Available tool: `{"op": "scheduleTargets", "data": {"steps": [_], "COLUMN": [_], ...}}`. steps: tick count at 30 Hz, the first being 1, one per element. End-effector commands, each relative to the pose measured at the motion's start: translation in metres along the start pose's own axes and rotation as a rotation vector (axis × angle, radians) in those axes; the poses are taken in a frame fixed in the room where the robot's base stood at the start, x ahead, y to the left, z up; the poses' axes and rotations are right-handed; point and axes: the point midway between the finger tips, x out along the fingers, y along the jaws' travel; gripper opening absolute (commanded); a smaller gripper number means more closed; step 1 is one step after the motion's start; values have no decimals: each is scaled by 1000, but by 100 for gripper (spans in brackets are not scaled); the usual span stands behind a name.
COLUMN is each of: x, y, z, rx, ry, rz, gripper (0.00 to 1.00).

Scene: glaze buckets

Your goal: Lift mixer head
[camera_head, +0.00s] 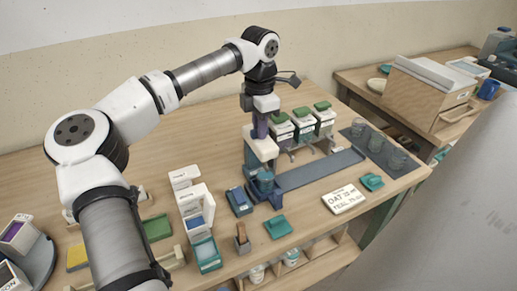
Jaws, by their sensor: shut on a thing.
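The mixer stands near the middle of the table in the head view. Its pale head (262,147) sits on a dark blue column, over a blue-grey bucket (265,183) and a long flat slate-blue base (318,171). My gripper (261,133) points down from above and is shut at the top of the mixer head. The fingertips are small and partly hidden, so the exact part they grip is hard to see. The head looks low, just above the bucket; I cannot tell whether it is tilted.
Several green-lidded containers (303,124) stand close behind the mixer on the right. Clear cups (377,142) stand on a dark mat farther right. A wooden box (424,97) is on the right-hand table.

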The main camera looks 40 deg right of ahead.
Motion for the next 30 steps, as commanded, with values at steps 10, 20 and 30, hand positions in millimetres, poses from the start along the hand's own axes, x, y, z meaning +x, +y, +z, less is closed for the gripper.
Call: {"op": "scheduleTargets", "data": {"steps": [10, 20, 30], "x": [-1, -6, -46], "y": [0, 0, 0], "z": [0, 0, 0], "rx": [0, 0, 0], "ry": [-2, -1, 0], "rz": [2, 1, 2], "gripper": [33, 33, 33]}}
